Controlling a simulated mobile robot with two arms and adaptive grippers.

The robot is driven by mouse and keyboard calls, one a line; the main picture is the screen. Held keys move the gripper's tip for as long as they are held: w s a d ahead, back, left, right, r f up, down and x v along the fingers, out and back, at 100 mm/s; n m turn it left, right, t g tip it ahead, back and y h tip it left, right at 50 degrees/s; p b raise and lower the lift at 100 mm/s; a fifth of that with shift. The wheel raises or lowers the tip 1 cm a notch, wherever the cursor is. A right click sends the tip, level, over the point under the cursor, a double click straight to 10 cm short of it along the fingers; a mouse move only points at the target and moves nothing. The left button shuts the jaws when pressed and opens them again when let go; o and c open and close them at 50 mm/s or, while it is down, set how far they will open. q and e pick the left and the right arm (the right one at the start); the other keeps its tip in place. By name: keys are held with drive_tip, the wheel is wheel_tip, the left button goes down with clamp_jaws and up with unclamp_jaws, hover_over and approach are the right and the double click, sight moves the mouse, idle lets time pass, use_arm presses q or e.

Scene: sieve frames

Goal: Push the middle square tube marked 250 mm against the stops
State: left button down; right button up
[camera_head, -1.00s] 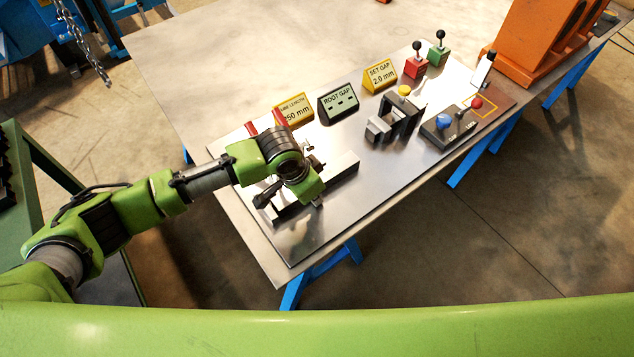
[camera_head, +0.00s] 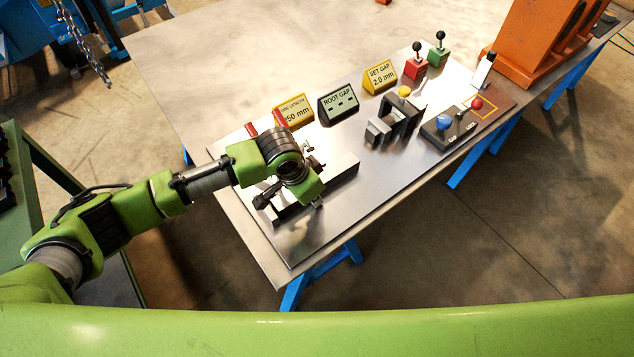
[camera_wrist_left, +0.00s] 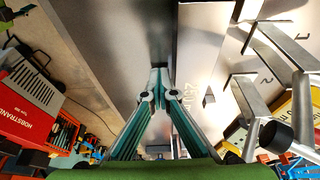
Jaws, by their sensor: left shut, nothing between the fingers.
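My left gripper (camera_wrist_left: 158,74) is shut and empty in the left wrist view. Its fingertips meet close to a smooth grey metal face; I cannot tell whether they touch it. Just right of the fingers is a grey tube face (camera_wrist_left: 205,45) with pale marking that seems to read 250. The stops cannot be made out for certain. In the head view my left wrist (camera_head: 288,165) hangs over a grey metal fixture (camera_head: 343,172) on the plate and hides most of it, the tube and the fingertips. My right gripper is not in view.
Behind the fixture stand a yellow 250 mm sign (camera_head: 294,110), a root gap display (camera_head: 338,104) and a yellow set gap sign (camera_head: 380,77). A dark grey block (camera_head: 395,124) and a button box (camera_head: 450,128) stand to the right. Metal clamps (camera_wrist_left: 285,70) stand close right of my fingers.

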use_arm(q)
drive_tip(key=shift+w+a, duration=0.6)
drive_tip(key=shift+w, duration=0.25)
idle(0.3)
drive_tip(key=shift+s, duration=0.1)
drive_tip(key=shift+s+d+r+p, duration=0.1)
drive_tip(key=shift+s+d+p, duration=0.35)
drive_tip(key=shift+p, duration=0.35)
wheel_tip(320, 180, up, 7)
drive_tip(key=p, duration=0.7)
drive_tip(key=shift+p, duration=0.35)
